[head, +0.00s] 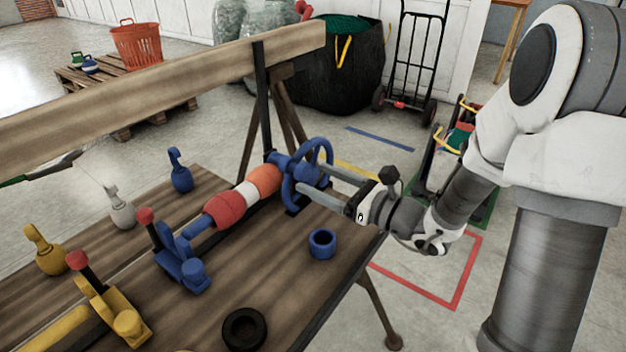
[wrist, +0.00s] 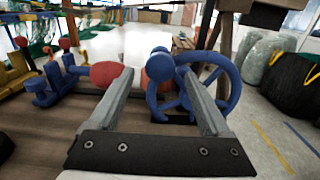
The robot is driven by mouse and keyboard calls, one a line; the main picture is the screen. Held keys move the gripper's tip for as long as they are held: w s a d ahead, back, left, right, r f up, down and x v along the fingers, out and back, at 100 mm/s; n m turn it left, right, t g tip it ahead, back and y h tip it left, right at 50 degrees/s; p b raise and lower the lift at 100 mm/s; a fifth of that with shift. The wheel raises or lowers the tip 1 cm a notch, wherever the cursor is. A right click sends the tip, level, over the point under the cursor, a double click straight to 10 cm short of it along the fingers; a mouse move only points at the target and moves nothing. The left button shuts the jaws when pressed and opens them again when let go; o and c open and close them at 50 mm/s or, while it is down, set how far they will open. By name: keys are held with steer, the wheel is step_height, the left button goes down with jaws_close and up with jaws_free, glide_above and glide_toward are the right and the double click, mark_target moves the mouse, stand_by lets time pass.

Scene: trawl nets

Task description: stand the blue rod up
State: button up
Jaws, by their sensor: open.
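A blue rod (head: 200,229) lies level above the workbench, carrying red, white and orange floats (head: 230,208). Its right end meets a blue handwheel (head: 320,155). The wheel also shows in the wrist view (wrist: 232,88), with a round blue knob (wrist: 160,66) in front of it. My gripper (head: 314,178) is open at the wheel, one finger at each side. In the wrist view my fingertips (wrist: 157,72) stand apart with the knob seen between them; I cannot tell whether they touch it. The rod's part inside the floats is hidden.
A blue lever clamp (head: 180,262) with a red knob stands at the rod's left end, a yellow one (head: 112,305) nearer. A blue ring (head: 322,244) and black ring (head: 245,329) lie on the bench (head: 290,285). A wooden beam (head: 160,88) crosses above.

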steer(key=shift+x, duration=1.05)
jaws_close()
